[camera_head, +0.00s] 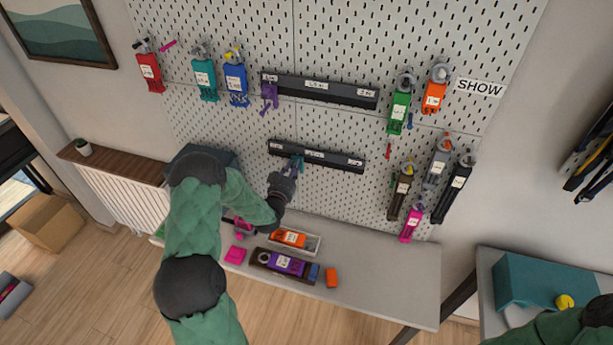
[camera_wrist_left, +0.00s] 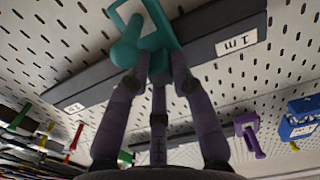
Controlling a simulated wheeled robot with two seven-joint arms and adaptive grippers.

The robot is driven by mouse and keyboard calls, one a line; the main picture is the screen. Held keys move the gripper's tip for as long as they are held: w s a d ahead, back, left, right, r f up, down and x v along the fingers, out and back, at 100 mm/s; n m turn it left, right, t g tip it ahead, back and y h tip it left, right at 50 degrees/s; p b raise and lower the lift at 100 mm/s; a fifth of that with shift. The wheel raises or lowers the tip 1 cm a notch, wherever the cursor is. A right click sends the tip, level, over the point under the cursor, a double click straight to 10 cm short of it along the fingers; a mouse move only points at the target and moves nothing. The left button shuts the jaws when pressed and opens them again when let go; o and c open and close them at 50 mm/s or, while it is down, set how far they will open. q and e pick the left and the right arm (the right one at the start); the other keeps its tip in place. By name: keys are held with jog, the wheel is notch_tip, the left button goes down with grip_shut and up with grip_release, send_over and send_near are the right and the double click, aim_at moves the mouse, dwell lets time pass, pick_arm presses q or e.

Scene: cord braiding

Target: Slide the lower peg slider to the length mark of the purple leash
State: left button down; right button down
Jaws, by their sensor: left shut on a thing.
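The lower rail (camera_head: 335,160) is a dark bar on the pegboard with white length labels. A teal peg slider (camera_head: 299,162) sits at its left part. My left gripper (camera_head: 293,170) is shut on this slider; in the left wrist view its fingers close around the teal stem (camera_wrist_left: 157,62), below the slider's wider frame. A white label (camera_wrist_left: 237,42) on the rail lies to the right there. A purple leash (camera_head: 287,264) lies in a dark holder on the bench. My right gripper is out of view.
An upper rail (camera_head: 330,91) carries a purple slider (camera_head: 269,97) at its left end. Coloured leashes hang on both sides, including a green one (camera_head: 399,112). The bench (camera_head: 390,278) is clear at its right. A teal box (camera_head: 530,282) stands at lower right.

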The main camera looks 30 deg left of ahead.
pick_arm(q)
jog(key=a+b, duration=0.1)
jog(key=a, duration=0.1)
jog(key=s+a+b, duration=0.1)
jog(key=a, duration=0.2)
jog(key=s+a+b, duration=0.1)
jog(key=a, duration=0.2)
jog(key=shift+a+r+b, duration=0.25)
jog(key=shift+r+b, duration=0.05)
jog(key=shift+w+r, duration=0.1)
jog(key=c, duration=1.1)
grip_release()
jog(key=shift+a, duration=0.15)
jog(key=shift+f, duration=0.2)
jog(key=v, duration=1.2)
